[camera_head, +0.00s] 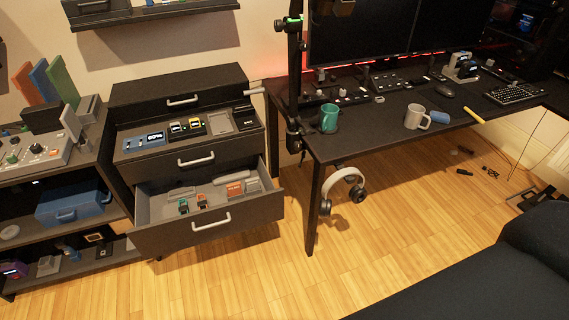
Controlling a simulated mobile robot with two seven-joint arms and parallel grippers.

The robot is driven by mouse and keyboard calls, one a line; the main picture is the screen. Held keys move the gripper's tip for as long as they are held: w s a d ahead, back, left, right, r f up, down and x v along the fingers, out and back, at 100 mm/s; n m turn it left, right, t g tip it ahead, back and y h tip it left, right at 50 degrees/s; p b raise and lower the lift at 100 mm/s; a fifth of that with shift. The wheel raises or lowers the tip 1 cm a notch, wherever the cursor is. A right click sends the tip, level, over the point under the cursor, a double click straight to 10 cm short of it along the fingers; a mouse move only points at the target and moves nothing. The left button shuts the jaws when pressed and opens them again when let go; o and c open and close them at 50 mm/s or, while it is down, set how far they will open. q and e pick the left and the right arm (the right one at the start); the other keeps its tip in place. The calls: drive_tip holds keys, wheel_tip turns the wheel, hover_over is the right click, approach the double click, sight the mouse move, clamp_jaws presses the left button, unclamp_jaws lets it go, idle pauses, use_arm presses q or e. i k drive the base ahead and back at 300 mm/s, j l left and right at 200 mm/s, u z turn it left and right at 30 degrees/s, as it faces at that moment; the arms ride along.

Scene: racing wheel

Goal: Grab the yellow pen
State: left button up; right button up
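The yellow pen (474,113) lies on the black desk (385,142) near its front edge, to the right of a blue cylinder. It points slightly away from the edge. Neither of my grippers shows in the head view, so their state and their distance from the pen cannot be seen.
A grey mug (413,117), blue cylinder (439,117) and green mug (329,118) stand near the desk's front. A mouse (444,91) and keyboard (514,93) lie behind. Headphones (344,184) hang below the desk. A cabinet drawer (215,222) stands open. A black chair (500,270) fills the lower right.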

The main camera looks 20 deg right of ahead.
sight(474, 116)
drive_tip(key=l+z, duration=0.1)
drive_tip(key=z, duration=0.5)
drive_tip(key=i+l+z, duration=0.2)
drive_tip(key=l+z, duration=0.15)
drive_tip(key=i+l+z, duration=0.2)
drive_tip(key=l+z, duration=0.15)
drive_tip(key=i+l+z, duration=0.1)
drive_tip(key=i+l, duration=0.35)
drive_tip(key=l, duration=0.15)
drive_tip(key=i+l+z, duration=0.1)
drive_tip(key=i+l, duration=0.35)
drive_tip(key=l, duration=0.15)
